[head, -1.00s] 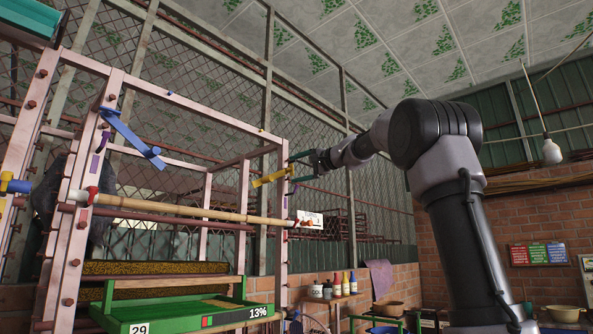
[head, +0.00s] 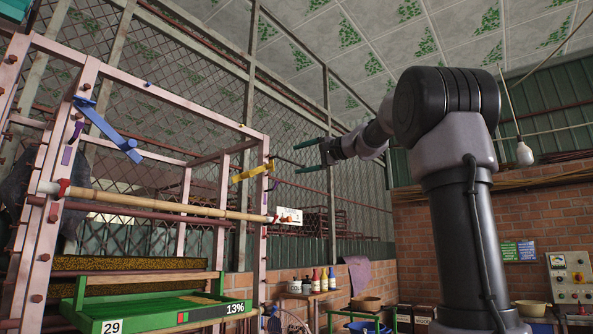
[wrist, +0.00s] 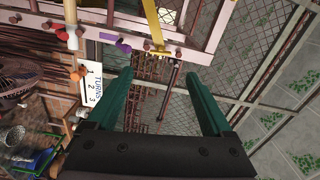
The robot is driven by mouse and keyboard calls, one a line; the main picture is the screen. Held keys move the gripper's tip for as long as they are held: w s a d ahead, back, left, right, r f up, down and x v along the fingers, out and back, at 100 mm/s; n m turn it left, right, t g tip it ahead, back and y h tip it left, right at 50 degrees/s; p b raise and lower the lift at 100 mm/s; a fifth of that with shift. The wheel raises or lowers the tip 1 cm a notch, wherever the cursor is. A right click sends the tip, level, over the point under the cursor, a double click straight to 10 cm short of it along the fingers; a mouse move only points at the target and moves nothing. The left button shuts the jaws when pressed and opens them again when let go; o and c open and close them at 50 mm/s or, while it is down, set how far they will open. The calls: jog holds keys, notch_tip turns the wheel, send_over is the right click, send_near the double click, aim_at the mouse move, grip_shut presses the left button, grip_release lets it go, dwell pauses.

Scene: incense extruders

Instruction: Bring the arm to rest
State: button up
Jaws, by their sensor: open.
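My gripper (head: 309,158) is raised in the air at the centre of the head view, to the right of the pink frame's near-right post. Its two green fingers are apart with nothing between them. In the wrist view my gripper (wrist: 160,95) also shows open and empty, with the pink frame (wrist: 215,40) beyond the fingertips. A yellow lever (head: 252,172) on the frame's post sits just left of my fingers in the head view, and it also shows in the wrist view (wrist: 155,30). I cannot see any contact between them.
A blue lever (head: 108,130) and a wooden pole (head: 165,204) are on the pink frame. A green tray (head: 160,311) marked 29 sits low in it. Bottles (head: 323,280) stand on a shelf behind. A control panel (head: 570,275) is at right.

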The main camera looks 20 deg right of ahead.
jog(key=shift+f, duration=0.1)
jog(key=s+f+n+g+h, duration=0.1)
jog(key=s+f+g+h, duration=0.1)
jog(key=s+f, duration=0.7)
jog(key=s+a+f+n+g+h, duration=0.1)
jog(key=s+f+n+g+h, duration=0.1)
jog(key=s+f, duration=0.8)
jog(key=s+f+n+g+h, duration=0.2)
jog(key=s+f, duration=0.8)
jog(key=f, duration=1.1)
jog(key=g+h, duration=0.1)
jog(key=h, duration=0.1)
jog(key=shift+s+a+f+h, duration=0.15)
jog(key=shift+a+f+h, duration=0.05)
jog(key=shift+f+h, duration=0.1)
